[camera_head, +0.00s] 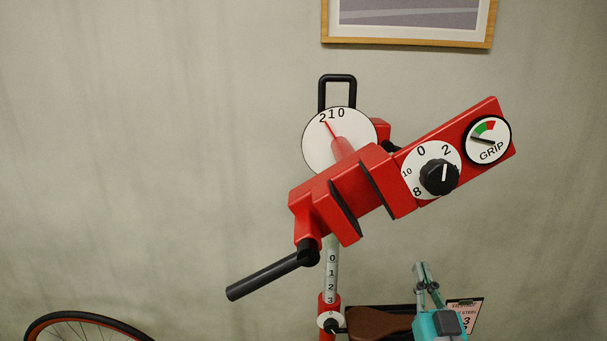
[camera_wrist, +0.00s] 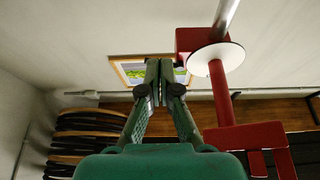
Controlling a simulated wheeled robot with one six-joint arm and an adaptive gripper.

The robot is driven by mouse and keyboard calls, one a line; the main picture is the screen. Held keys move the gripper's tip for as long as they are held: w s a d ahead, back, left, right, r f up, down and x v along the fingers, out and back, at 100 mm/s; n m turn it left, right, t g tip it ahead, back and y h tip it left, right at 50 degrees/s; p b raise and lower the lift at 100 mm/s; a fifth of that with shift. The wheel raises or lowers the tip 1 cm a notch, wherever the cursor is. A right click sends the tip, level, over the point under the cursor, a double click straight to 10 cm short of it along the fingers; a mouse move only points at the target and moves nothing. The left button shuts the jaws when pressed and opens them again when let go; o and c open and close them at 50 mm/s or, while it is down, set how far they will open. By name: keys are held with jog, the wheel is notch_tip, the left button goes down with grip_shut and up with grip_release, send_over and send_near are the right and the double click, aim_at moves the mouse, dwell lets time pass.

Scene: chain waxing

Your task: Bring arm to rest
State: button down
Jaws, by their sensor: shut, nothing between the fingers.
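My gripper (camera_head: 421,270) is at the lower right of the head view, its teal body at the bottom edge and its slim fingers pointing up. It is just right of a brown bicycle saddle (camera_head: 378,322); I cannot tell whether they touch. In the wrist view the green fingers of my gripper (camera_wrist: 159,72) come together at their tips with nothing between them. Much of my arm is out of view.
A red repair-stand clamp (camera_head: 345,190) with dials, a GRIP gauge (camera_head: 487,140) and a black handle (camera_head: 262,276) fills the middle. A wheel (camera_head: 85,318) is at lower left, a small sign (camera_head: 468,312) beside my gripper. Stacked tyres (camera_wrist: 85,130) show in the wrist view.

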jog(key=s+a+f+g, duration=0.3)
jog(key=s+f+g, duration=0.1)
jog(key=s+f, duration=1.75)
jog(key=s+f+g, duration=0.1)
jog(key=s+f, duration=0.1)
jog(key=s, duration=1)
jog(key=s+a+f+g, duration=0.1)
jog(key=s+f+g, duration=0.1)
jog(key=s, duration=1)
jog(key=shift+s+a+f+g, duration=0.15)
jog(key=shift+s+g, duration=0.05)
jog(key=shift+g, duration=0.1)
